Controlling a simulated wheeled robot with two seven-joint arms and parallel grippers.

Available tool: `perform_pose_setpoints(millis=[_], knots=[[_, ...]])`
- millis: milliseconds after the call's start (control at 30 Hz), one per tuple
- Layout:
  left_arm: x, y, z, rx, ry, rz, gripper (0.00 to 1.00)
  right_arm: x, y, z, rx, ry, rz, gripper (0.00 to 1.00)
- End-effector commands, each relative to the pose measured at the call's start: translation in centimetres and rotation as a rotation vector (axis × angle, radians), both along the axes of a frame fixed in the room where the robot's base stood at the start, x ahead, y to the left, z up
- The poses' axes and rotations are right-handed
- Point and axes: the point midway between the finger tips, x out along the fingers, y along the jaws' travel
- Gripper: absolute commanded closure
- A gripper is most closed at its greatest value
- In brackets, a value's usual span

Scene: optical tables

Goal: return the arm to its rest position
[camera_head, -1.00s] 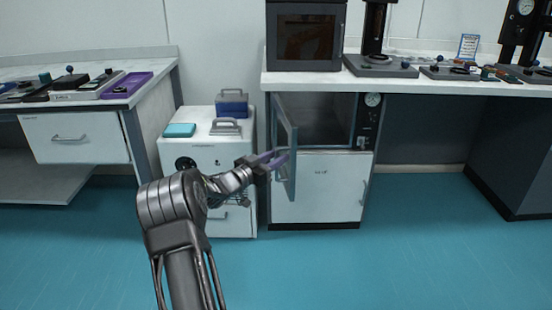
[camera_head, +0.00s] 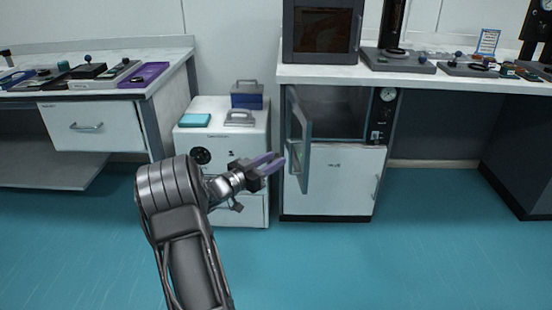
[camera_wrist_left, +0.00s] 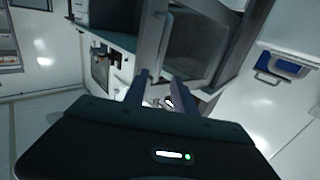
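My left arm reaches in from the bottom of the head view. Its left gripper (camera_head: 272,166) is in front of the white cabinet and just left of the open glass door (camera_head: 302,150). In the left wrist view its two fingers (camera_wrist_left: 160,92) stand apart with nothing held between them. The door's edge and handle (camera_wrist_left: 165,35) show beyond the fingertips. I cannot make out any contact between fingers and door. My right gripper is in neither view.
The open chamber (camera_head: 333,112) sits under a white counter (camera_head: 420,80) with a dark oven (camera_head: 322,35) on it. A white cabinet (camera_head: 245,140) carries a blue box (camera_head: 247,98) and a teal pad (camera_head: 195,120). A drawer bench (camera_head: 85,128) stands left. The front floor is clear.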

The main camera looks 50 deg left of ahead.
Motion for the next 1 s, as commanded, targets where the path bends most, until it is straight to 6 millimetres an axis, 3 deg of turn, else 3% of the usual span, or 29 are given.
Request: perform_pose_setpoints(millis=[500, 633, 733, 800, 867, 967, 1000], knots=[[0.1, 0.0, -0.1, 0.014, 0.004, 0.001, 0.68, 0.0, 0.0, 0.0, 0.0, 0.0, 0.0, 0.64], [-0.4, 1.8, -1.5, 0.047, 0.051, 0.09, 0.68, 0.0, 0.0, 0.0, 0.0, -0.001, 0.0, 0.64], [-1.7, 3.1, -5.4, -0.007, 0.125, 0.218, 0.68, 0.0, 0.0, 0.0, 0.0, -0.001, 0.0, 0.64], [-2.0, 2.3, -9.6, -0.081, 0.197, 0.285, 0.68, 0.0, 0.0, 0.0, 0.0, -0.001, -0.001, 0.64], [-1.7, 0.3, -13.5, -0.154, 0.266, 0.32, 0.68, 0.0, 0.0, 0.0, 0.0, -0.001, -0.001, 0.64], [-1.2, -4.7, -19.7, -0.276, 0.397, 0.337, 0.68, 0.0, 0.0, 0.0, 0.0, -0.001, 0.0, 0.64], [-1.1, -7.2, -22.0, -0.322, 0.452, 0.334, 0.68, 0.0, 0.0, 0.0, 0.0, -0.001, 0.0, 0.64]])
